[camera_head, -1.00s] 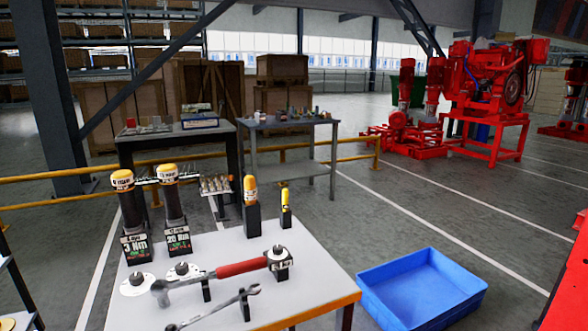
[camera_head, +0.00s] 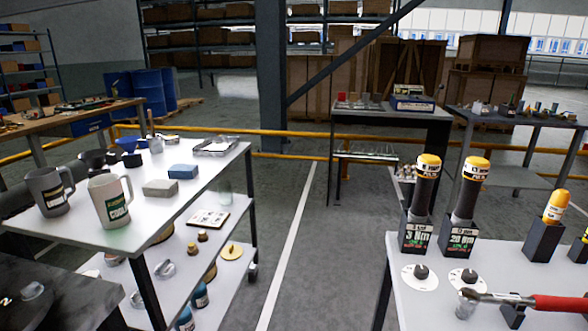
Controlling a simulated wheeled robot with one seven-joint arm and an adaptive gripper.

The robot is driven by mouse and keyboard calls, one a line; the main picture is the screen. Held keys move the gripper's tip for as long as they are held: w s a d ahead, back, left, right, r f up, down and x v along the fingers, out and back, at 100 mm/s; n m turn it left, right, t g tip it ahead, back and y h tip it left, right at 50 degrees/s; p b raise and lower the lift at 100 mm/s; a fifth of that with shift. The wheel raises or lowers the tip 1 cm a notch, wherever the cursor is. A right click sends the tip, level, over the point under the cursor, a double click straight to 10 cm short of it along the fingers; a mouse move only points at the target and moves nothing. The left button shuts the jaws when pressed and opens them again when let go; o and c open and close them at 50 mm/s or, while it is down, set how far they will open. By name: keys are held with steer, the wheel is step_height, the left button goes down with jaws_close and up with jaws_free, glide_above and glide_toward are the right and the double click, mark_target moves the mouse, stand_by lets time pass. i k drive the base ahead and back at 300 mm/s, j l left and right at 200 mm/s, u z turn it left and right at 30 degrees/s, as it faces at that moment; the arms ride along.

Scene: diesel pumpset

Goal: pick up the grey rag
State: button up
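A small grey folded block, which looks like the grey rag (camera_head: 160,188), lies on the white top of the trolley (camera_head: 100,228) at the left. A similar blue folded piece (camera_head: 184,171) lies just behind it to the right, apart or nearly so. Both look like folded cloths, but they are small in the picture. My gripper is not in view.
A grey jug (camera_head: 50,190) and a white jug (camera_head: 110,200) stand on the trolley's near left. A metal tray (camera_head: 215,146) lies at its back right. A tool table (camera_head: 430,270) stands at the right. The floor aisle between (camera_head: 310,240) is clear.

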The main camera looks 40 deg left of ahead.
mark_target(159, 189)
steer(key=u, duration=1.8)
